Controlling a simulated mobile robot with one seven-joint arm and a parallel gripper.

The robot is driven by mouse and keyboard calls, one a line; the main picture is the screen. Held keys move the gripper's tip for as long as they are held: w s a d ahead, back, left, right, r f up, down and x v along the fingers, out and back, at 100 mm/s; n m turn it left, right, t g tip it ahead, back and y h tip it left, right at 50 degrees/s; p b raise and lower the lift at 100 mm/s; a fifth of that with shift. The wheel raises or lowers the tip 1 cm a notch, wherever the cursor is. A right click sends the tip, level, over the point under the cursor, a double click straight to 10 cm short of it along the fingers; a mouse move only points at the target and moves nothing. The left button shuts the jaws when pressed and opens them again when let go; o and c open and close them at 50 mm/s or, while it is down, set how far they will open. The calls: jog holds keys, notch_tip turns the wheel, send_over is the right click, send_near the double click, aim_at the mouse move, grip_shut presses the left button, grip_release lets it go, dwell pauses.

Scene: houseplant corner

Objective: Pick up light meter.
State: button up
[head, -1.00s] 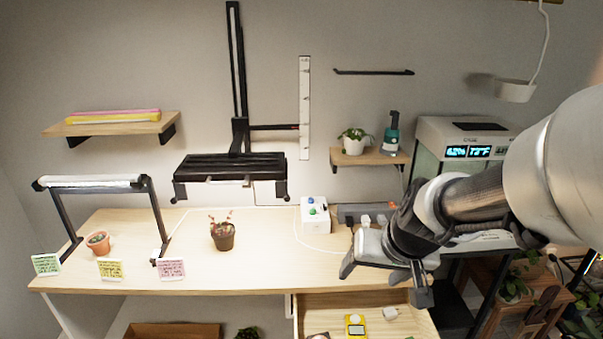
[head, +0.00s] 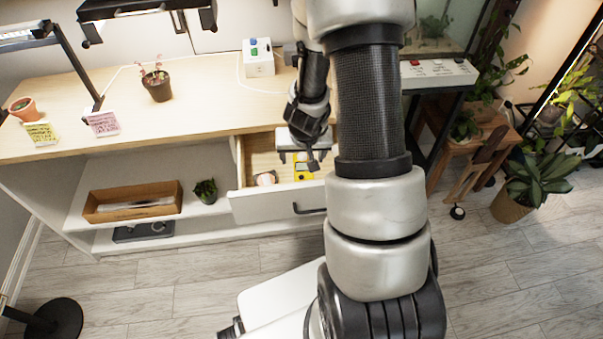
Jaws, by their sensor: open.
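A yellow device (head: 304,174), which looks like the light meter, lies in the open drawer (head: 240,178) under the desk top. Its upper part is hidden behind my gripper. My gripper (head: 298,161) points down over the drawer with its jaws apart and nothing seen between them. It overlaps the yellow device in the picture; I cannot tell how much height is between them.
A small round object (head: 265,178) lies in the drawer left of the device. The desk top (head: 205,95) holds a potted plant (head: 158,85) and a white box with buttons (head: 258,62). A wooden tray (head: 100,214) sits on the lower shelf. My arm hides the drawer's right side.

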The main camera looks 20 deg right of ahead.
jog(key=b, duration=0.1)
send_over(303, 170)
jog(key=s+a, duration=0.1)
jog(key=s, duration=0.1)
notch_tip(303, 170, down, 6)
jog(key=shift+a+r, duration=0.1)
jog(key=shift+r, duration=0.1)
jog(key=b+x, duration=0.1)
jog(key=x, duration=0.1)
jog(key=b+x, duration=0.1)
jog(key=x, duration=0.1)
jog(key=shift+s+d+f, duration=0.1)
jog(key=shift+d+f, duration=0.15)
jog(key=shift+d, duration=0.05)
jog(key=shift+f, duration=0.3)
jog(key=c, duration=1.2)
jog(key=shift+c, duration=0.2)
jog(key=shift+r, duration=0.15)
